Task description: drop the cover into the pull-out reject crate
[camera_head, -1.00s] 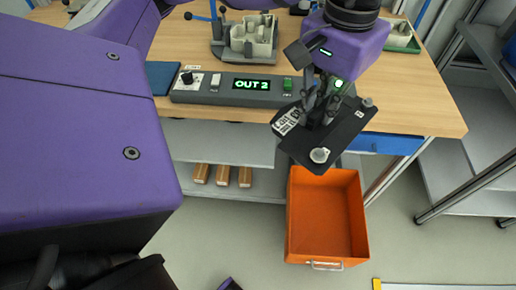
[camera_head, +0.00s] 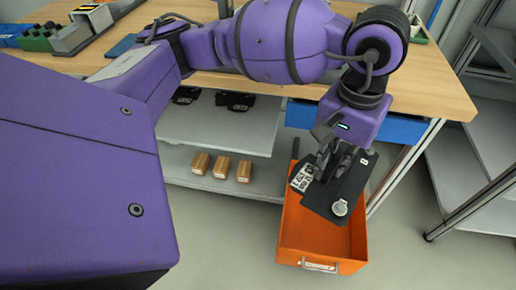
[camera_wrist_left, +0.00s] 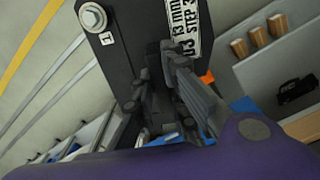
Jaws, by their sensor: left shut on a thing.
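The cover is a dark flat plate (camera_head: 343,193) with a white printed label and a round metal knob. My left gripper (camera_head: 338,165) is shut on it and holds it tilted above the orange crate. In the left wrist view the cover (camera_wrist_left: 122,60) fills the upper middle, with my left gripper's fingers (camera_wrist_left: 165,85) against it. The orange reject crate (camera_head: 292,235) is pulled out below the table's front edge, and the cover hides part of its inside. Only a bit of orange shows in the left wrist view. My right gripper is not seen.
The wooden table (camera_head: 440,85) has a blue drawer front (camera_head: 400,129) under its edge. A grey shelf (camera_head: 215,130) below bears dark parts; a lower one holds three brown blocks (camera_head: 222,167). A grey rack (camera_head: 485,150) stands at right. Floor beside the crate is clear.

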